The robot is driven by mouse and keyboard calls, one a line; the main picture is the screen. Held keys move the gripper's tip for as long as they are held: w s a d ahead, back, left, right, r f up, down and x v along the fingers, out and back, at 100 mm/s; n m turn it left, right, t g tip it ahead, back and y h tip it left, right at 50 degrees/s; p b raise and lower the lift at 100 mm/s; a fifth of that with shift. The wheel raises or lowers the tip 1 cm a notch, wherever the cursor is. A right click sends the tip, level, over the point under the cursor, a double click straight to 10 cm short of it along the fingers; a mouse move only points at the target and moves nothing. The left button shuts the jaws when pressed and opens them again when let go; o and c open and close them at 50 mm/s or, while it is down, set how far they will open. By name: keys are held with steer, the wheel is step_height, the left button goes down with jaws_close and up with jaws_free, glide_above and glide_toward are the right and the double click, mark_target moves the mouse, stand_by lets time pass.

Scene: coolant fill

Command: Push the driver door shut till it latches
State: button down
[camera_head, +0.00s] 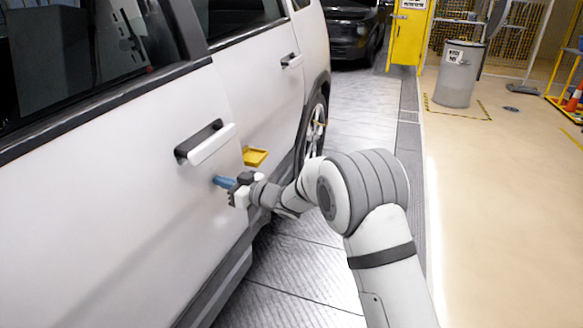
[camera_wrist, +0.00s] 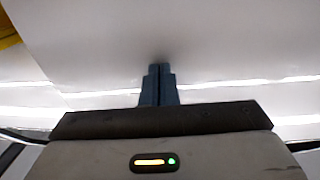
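The white driver door (camera_head: 110,190) fills the left of the head view, with its white handle (camera_head: 207,145) near its rear edge. The door is close to the body side; I cannot tell whether it is fully flush or latched. My gripper (camera_head: 218,181) has its blue fingers pointing at the door panel, below and right of the handle. In the wrist view the gripper fingers (camera_wrist: 159,68) are together with nothing between them. Their tips are at or very near the white panel (camera_wrist: 220,45); contact is not certain.
A yellow block (camera_head: 255,156) sticks out by the door's rear edge, just above my gripper. The rear door (camera_head: 262,90) is beyond it. A grey bin (camera_head: 457,75) and yellow cabinet (camera_head: 408,35) stand farther back. The floor right of my arm is clear.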

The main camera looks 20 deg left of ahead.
mark_target(211, 178)
steer(key=shift+g, duration=0.3)
steer(key=shift+w+a+p, duration=0.15)
steer(key=shift+a+p, duration=0.1)
steer(key=shift+a, duration=0.75)
steer(key=shift+w+a+p, duration=0.15)
steer(key=shift+a+p, duration=0.1)
steer(key=shift+a, duration=0.75)
steer(key=shift+a+n, duration=0.1)
steer(key=shift+n, duration=0.2)
steer(key=shift+a+r, duration=0.1)
steer(key=shift+a, duration=0.35)
steer(key=s+d, duration=0.1)
steer(key=d, duration=0.9)
